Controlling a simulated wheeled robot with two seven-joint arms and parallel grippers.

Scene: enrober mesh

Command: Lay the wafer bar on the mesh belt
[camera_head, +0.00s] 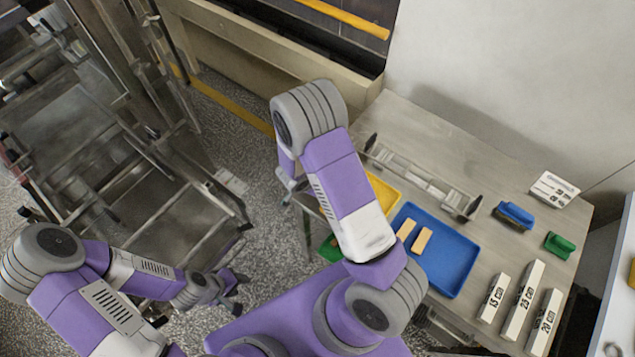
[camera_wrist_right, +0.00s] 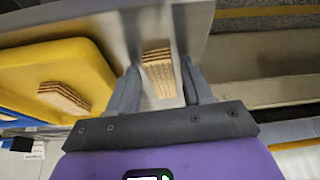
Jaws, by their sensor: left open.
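My left gripper (camera_head: 235,285) is open and empty at the lower left in the head view. My right arm crosses the middle of that view and its gripper is mostly hidden. In the right wrist view a layered wafer bar (camera_wrist_right: 158,72) shows between the fingertips of my right gripper (camera_wrist_right: 160,75); I cannot tell whether the fingers touch it. Another wafer bar (camera_wrist_right: 63,96) lies in the yellow tray (camera_wrist_right: 55,60), which is partly hidden by my arm in the head view (camera_head: 383,193). I cannot make out the mesh belt for sure.
A blue tray (camera_head: 452,278) with two tan bars (camera_head: 421,241) lies on the grey table (camera_head: 440,135). A metal guide rail (camera_head: 420,180) stands behind it. A blue brush (camera_head: 513,215), a green brush (camera_head: 559,245) and marked blocks (camera_head: 522,300) lie right. A metal rack (camera_head: 80,140) stands left.

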